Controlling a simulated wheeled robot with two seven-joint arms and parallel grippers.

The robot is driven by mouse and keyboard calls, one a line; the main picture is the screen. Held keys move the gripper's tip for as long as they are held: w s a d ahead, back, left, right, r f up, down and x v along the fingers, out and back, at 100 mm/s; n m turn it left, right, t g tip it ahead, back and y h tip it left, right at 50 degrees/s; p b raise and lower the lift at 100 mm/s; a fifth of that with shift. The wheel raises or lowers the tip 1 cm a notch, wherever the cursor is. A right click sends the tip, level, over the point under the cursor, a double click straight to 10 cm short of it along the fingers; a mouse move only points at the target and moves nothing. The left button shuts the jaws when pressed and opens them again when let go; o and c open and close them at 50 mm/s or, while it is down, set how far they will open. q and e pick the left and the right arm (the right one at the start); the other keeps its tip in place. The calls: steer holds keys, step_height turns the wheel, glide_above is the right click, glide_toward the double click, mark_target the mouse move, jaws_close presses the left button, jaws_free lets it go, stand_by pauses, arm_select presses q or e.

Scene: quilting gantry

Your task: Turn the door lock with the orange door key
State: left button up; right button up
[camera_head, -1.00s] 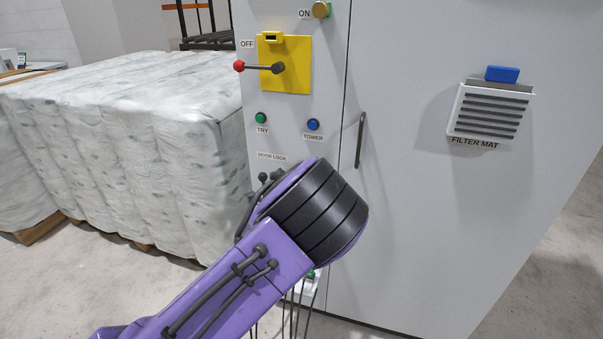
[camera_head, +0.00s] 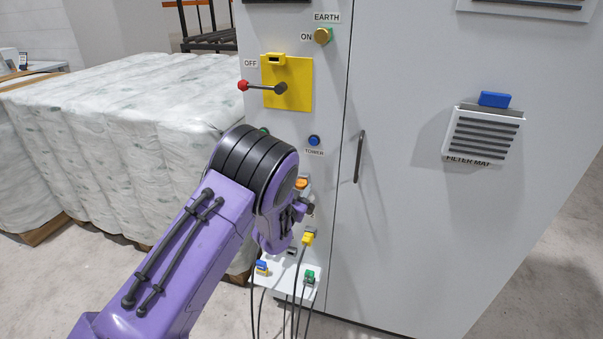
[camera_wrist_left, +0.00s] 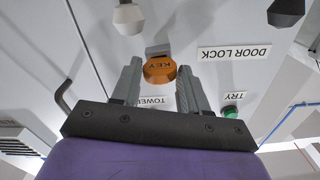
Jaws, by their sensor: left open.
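The orange door key (camera_head: 301,183), a round head marked KEY, shows just above my left gripper in the head view. In the left wrist view the key (camera_wrist_left: 160,70) sits at a small grey lock part (camera_wrist_left: 158,50) on the panel, near the DOOR LOCK label (camera_wrist_left: 234,52). My left gripper (camera_wrist_left: 158,77) is open, with one finger on each side of the key head. I cannot tell whether either finger touches it. My arm hides the DOOR LOCK label in the head view. My right gripper is not in view.
Above is the yellow switch plate (camera_head: 300,92) with a red-knobbed lever (camera_head: 262,87). A blue TOWER button (camera_head: 314,140) and a door handle (camera_head: 359,157) are to the right. Yellow (camera_head: 308,238), blue (camera_head: 261,266) and green (camera_head: 309,276) plugs with hanging cables are below. Wrapped pallets (camera_head: 120,130) stand left.

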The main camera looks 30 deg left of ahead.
arm_select(q)
steer(key=n, duration=0.3)
steer(key=shift+a+r, duration=0.15)
steer(key=s+d+f+n+g+p, duration=0.1)
steer(key=s+f+g, duration=0.3)
steer(key=s, duration=1)
steer(key=s+d+f+n+g+p, duration=0.1)
steer(key=s+d+f+g, duration=0.3)
steer(key=s+f, duration=0.7)
steer(key=s+d+f+n+g+p, duration=0.2)
steer(key=s+f+g, duration=0.4)
steer(key=s, duration=1.1)
steer(key=shift+s+d+f+h+p, duration=0.3)
steer(key=shift+d+f, duration=0.25)
steer(key=shift+f, duration=0.2)
steer(key=shift+w, duration=0.1)
